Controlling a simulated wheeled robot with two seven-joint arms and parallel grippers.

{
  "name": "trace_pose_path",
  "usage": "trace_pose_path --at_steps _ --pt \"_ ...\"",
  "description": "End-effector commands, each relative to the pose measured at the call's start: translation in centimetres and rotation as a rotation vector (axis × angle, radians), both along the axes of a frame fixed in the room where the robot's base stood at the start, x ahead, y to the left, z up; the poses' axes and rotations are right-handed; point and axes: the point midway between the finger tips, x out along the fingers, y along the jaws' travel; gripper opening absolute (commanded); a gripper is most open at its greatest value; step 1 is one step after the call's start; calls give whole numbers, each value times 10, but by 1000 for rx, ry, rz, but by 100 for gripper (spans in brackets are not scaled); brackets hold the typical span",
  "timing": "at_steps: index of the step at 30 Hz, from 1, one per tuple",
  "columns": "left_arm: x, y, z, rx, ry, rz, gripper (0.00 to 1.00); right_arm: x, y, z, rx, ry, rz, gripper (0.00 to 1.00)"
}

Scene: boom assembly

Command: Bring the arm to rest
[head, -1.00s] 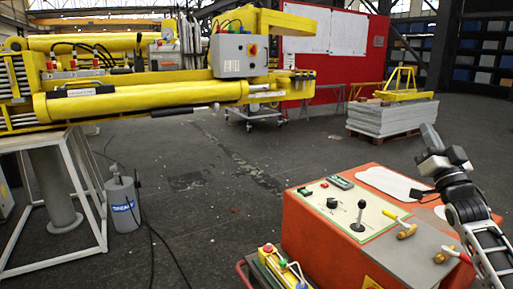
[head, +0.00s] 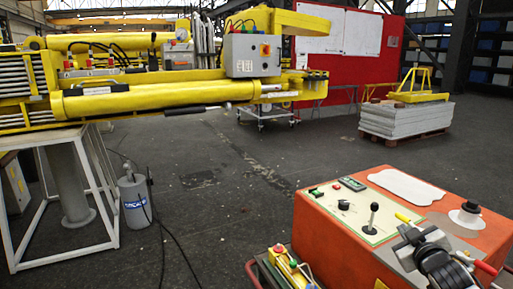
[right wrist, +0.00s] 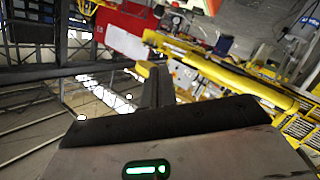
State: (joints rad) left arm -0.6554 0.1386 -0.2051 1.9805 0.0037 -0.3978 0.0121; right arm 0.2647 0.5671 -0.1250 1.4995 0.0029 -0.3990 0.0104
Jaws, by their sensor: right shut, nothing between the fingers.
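My right gripper (head: 408,234) is low over the front right part of the orange control console (head: 345,238) in the head view. In the right wrist view its fingers (right wrist: 156,84) are together with nothing between them. My right forearm comes up from the bottom right edge and hides part of the console top. The console's black joystick (head: 373,214) stands upright, apart from the gripper. The long yellow boom (head: 150,98) lies level at the left, on a white stand (head: 105,205). My left gripper does not show.
A stack of grey slabs (head: 405,120) stands behind the console. The floor (head: 235,195) between boom and console is mostly clear.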

Motion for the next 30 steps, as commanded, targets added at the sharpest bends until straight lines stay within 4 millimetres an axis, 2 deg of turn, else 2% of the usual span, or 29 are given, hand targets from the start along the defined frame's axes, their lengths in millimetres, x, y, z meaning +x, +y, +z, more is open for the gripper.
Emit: trace_pose_path --at_steps 1,5,6,8,12,15,18,21,24,30 --pt "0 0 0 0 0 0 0 -16 23 -30 31 42 29 0" --pt "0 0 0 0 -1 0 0 -65 79 -94 116 139 95 0" --pt "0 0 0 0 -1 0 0 -83 97 -112 147 171 112 0" --pt "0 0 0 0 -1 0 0 -113 122 -137 195 216 134 0" --pt "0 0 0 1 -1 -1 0 -189 178 -178 324 321 163 0" --pt "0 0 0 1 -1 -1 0 -240 210 -194 411 385 164 0" --pt "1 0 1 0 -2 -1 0 -278 231 -200 480 432 154 0" --pt "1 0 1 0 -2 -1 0 -302 243 -201 524 460 143 0" --pt "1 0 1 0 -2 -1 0 -310 248 -201 541 470 139 0" --pt "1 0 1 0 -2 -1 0 -311 248 -201 541 471 140 0"
